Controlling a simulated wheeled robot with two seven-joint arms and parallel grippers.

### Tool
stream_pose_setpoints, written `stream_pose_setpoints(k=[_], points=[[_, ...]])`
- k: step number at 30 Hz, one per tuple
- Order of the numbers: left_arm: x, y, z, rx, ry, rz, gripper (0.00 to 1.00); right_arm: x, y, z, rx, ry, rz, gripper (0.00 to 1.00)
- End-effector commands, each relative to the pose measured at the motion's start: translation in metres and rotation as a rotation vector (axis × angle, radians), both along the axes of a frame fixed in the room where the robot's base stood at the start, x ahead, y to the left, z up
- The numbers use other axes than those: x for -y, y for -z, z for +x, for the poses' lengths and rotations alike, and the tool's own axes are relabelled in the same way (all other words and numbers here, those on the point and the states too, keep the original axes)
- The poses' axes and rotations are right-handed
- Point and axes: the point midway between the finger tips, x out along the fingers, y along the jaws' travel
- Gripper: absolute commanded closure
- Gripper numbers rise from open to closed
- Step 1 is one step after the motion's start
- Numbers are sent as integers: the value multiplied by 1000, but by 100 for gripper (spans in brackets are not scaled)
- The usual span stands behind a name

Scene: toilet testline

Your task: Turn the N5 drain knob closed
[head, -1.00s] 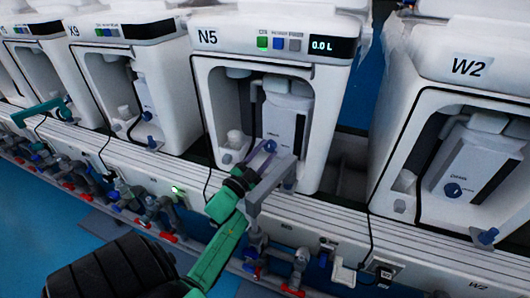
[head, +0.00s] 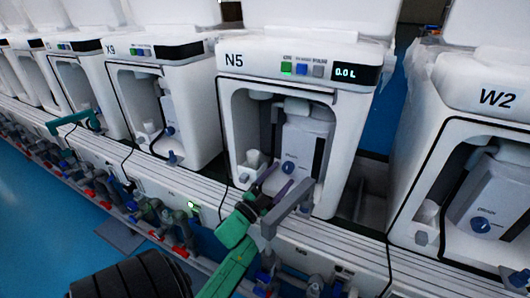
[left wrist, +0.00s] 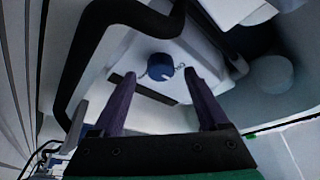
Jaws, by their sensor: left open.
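The N5 drain knob (head: 288,168) is a round blue knob on the front of the pale tank (head: 306,145) inside the N5 unit (head: 297,62). In the left wrist view the knob (left wrist: 160,66) shows ahead of my left gripper (left wrist: 159,75), centred between its two purple fingertips. My left gripper (head: 276,177) is open. Its fingertips are just below and left of the knob in the head view, with a small gap showing. The fingers hold nothing. My right gripper is not in view.
A white cup-like part (head: 253,162) is at the left inside N5. Unit W2 (head: 497,98) stands at right, X9 (head: 150,52) at left. Pipes with red handles run below.

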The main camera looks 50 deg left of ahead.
Motion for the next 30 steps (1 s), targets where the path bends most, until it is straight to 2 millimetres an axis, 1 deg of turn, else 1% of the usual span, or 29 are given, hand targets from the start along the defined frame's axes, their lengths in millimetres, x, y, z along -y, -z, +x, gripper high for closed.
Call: stream_pose_setpoints(k=[2,5,9,12,15,19,30], points=[[1,5,-17,-5,-2,-2,23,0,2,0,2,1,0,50],[2,12,-42,-5,-2,-3,23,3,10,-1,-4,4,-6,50],[4,24,-81,-7,-3,-2,23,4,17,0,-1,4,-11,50],[5,30,-104,-5,-3,-2,23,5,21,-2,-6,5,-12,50],[6,34,-118,-2,-2,-2,23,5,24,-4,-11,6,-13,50],[7,35,-124,-1,-1,0,23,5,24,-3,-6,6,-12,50],[7,35,-124,-1,0,-1,23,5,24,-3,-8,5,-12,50]])
